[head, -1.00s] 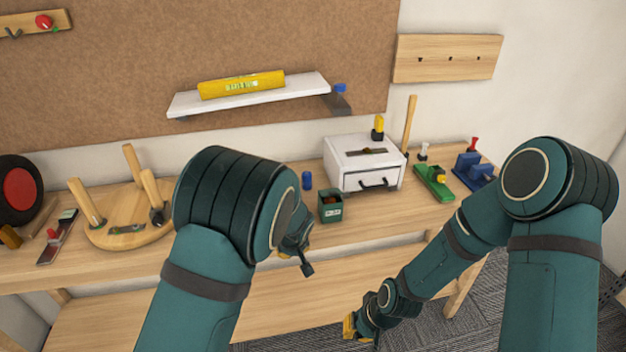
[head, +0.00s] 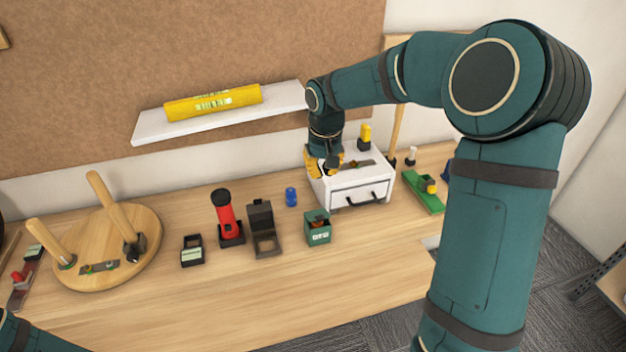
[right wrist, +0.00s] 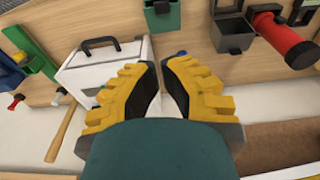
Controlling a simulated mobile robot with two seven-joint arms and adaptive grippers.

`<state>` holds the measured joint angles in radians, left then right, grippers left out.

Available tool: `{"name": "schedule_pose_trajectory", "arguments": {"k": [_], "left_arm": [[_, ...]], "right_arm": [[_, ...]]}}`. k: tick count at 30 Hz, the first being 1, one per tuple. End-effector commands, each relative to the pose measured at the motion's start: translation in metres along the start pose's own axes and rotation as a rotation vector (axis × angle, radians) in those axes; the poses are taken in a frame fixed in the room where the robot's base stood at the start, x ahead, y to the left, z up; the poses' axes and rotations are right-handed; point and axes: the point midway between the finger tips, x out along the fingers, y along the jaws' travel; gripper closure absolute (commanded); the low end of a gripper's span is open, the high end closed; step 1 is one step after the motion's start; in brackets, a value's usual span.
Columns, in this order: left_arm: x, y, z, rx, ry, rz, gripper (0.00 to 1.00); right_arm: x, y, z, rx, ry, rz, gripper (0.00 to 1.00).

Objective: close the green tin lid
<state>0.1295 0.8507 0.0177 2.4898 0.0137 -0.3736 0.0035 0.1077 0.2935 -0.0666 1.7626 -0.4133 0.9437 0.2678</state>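The green tin (head: 318,236) stands on the workbench in front of the white drawer box. Its top is open, with something reddish-orange inside. A dark green flap at its back edge looks like the raised lid (head: 316,213). The tin also shows in part at the top edge of the right wrist view (right wrist: 162,18). My right gripper (head: 328,166) points down over the left part of the white drawer box, behind the tin and apart from it. Its yellow fingers are spread with a gap between them (right wrist: 162,78), and hold nothing. My left gripper is outside the view.
The white drawer box (head: 360,192) has a front handle. Left of the tin are an open dark box (head: 264,236), a red flashlight (head: 227,220), a small black box (head: 192,250) and a blue cylinder (head: 291,197). The bench front (head: 250,305) is clear.

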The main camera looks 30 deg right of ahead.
Motion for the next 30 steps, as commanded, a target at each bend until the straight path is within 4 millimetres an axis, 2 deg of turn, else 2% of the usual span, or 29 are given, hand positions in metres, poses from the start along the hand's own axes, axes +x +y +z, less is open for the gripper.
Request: {"name": "schedule_pose_trajectory", "arguments": {"k": [9, 15, 21, 30], "left_arm": [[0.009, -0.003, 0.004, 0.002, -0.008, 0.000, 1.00], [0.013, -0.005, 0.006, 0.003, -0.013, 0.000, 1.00], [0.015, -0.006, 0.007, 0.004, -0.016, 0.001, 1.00], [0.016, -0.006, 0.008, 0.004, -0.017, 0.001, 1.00]], "right_arm": [[0.064, 0.000, 0.001, 0.000, -0.005, 0.000, 1.00], [0.098, 0.000, 0.006, -0.001, -0.004, -0.001, 1.00], [0.117, -0.001, 0.017, -0.001, -0.002, -0.002, 1.00], [0.122, -0.001, 0.020, 0.000, 0.000, -0.001, 1.00]]}}
